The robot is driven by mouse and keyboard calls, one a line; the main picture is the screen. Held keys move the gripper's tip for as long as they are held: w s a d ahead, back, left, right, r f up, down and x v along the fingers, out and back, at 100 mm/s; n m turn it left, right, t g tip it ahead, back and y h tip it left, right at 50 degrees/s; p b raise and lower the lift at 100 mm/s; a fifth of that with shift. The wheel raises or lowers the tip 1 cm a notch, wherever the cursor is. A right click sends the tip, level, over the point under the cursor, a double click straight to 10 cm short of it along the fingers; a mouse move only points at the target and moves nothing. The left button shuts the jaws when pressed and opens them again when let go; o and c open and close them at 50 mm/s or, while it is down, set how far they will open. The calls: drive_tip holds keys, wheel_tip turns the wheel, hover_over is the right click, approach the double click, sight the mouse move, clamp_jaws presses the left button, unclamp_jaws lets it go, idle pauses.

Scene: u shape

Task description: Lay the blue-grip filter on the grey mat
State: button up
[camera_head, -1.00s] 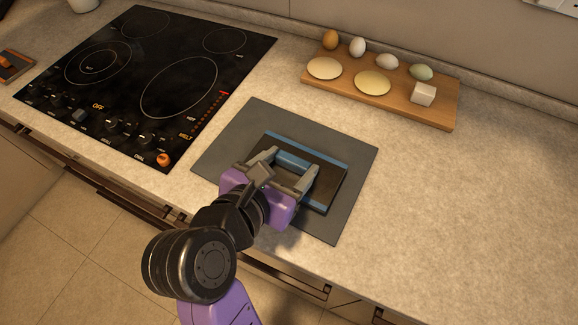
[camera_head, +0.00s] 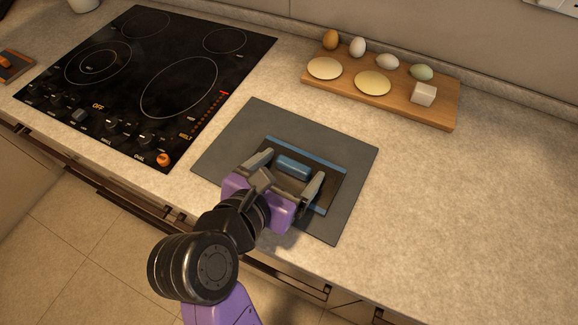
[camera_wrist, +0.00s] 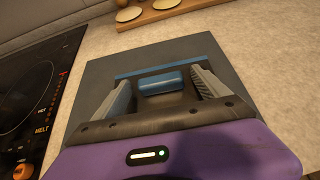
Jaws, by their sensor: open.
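The blue-grip filter (camera_head: 329,183) is a dark flat panel with blue edge strips and a blue grip (camera_head: 292,167) on top. It lies flat on the grey mat (camera_head: 230,140), within the mat's edges. My gripper (camera_head: 291,178) is open, its two fingers apart over the near part of the filter. The blue grip lies just beyond the fingertips, and no finger touches it visibly. In the wrist view the blue grip (camera_wrist: 161,83) shows between the fingers and beyond them. My gripper hides the near left part of the filter.
A black cooktop (camera_head: 130,75) with knobs lies left of the mat. A wooden board (camera_head: 390,95) with several eggs, pale discs and a white block stands behind it. The counter (camera_head: 470,210) right of the mat is clear.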

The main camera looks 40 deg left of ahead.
drive_tip(key=v, duration=1.2)
drive_tip(key=shift+a, duration=0.1)
drive_tip(key=w+d+r+t+h, duration=0.1)
drive_tip(key=w+d+t+h, duration=0.15)
drive_tip(key=w+d, duration=0.45)
drive_tip(key=w+d+r+t+h, duration=0.15)
drive_tip(key=d+h, duration=0.25)
drive_tip(key=d, duration=0.7)
drive_tip(key=s+d+r+n+t+h, duration=0.1)
drive_tip(key=d+r+n+t+h, duration=0.2)
drive_tip(key=d, duration=0.5)
drive_tip(key=s+d+r+n+t+h, duration=0.1)
drive_tip(key=d+r+n+t, duration=0.1)
drive_tip(key=d+n+t, duration=0.4)
drive_tip(key=s+d+f+n+g+y, duration=0.2)
drive_tip(key=s+f+n+g+y, duration=0.2)
drive_tip(key=s+f+n, duration=0.4)
drive_tip(key=s+d+f+n+g+y, duration=0.3)
drive_tip(key=s+f+n+g, duration=0.3)
drive_tip(key=n, duration=1.1)
wheel_tip(320, 180, down, 3)
drive_tip(key=shift+s+d+y, duration=0.15)
drive_tip(key=shift+s+y, duration=0.5)
drive_tip(key=shift+s, duration=0.4)
